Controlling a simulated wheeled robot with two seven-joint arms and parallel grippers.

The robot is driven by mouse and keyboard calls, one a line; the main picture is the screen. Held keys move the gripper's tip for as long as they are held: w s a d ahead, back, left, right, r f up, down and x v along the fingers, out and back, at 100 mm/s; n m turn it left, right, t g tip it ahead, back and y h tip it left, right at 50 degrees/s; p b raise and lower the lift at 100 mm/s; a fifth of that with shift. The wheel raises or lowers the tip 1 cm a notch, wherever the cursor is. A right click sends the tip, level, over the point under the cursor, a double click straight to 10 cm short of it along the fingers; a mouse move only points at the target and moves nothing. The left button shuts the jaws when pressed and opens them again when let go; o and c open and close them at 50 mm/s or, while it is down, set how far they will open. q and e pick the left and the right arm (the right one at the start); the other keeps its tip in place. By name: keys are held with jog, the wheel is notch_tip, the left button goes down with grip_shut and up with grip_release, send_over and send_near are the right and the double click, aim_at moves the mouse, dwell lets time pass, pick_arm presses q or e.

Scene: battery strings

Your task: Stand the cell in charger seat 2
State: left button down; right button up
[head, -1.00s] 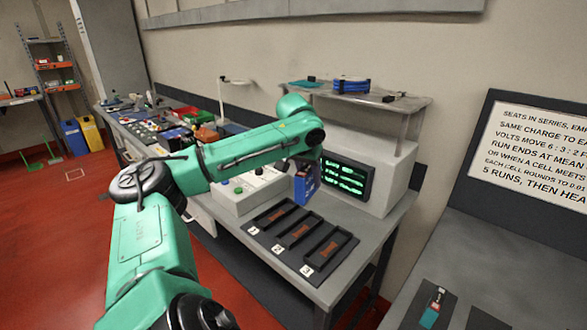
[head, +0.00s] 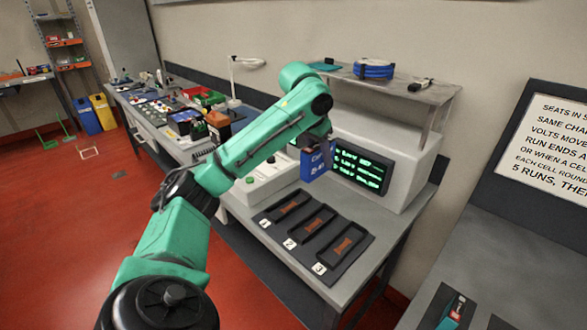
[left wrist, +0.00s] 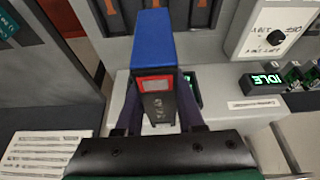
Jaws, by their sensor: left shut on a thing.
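A blue cell (head: 316,162) is held in my left gripper (head: 318,140), upright in the air in front of the green-lettered screen. In the left wrist view the blue cell (left wrist: 154,50) sits between the two dark fingers of my left gripper (left wrist: 160,112), its black end with a red-framed label towards me. The charger tray (head: 362,232) lies on the bench below, with three empty dark seats numbered 1, 2 and 3. Seat 2 (head: 311,224) is the middle one. The cell is above and behind the tray, apart from it. My right gripper is not in view.
The white charger housing with its screen (head: 362,168) stands behind the tray, under a shelf with a blue coil (head: 373,70). A control box (head: 264,182) with buttons is left of the tray. A sign (head: 560,140) stands at the right.

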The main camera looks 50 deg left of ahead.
pick_arm(q)
jog(key=shift+w+a+f, duration=0.15)
jog(key=shift+f, duration=0.25)
jog(key=shift+w+a+f, duration=0.15)
jog(key=shift+f, duration=0.2)
notch_tip(320, 180, down, 7)
send_over(320, 220)
jog(key=s, duration=0.2)
notch_tip(320, 220, down, 11)
jog(key=shift+w+r+p, duration=0.1)
jog(key=shift+p, duration=0.25)
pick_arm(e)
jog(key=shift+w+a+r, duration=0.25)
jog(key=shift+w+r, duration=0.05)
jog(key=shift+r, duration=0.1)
pick_arm(q)
jog(key=c, duration=0.5)
grip_release()
jog(key=shift+f, duration=0.2)
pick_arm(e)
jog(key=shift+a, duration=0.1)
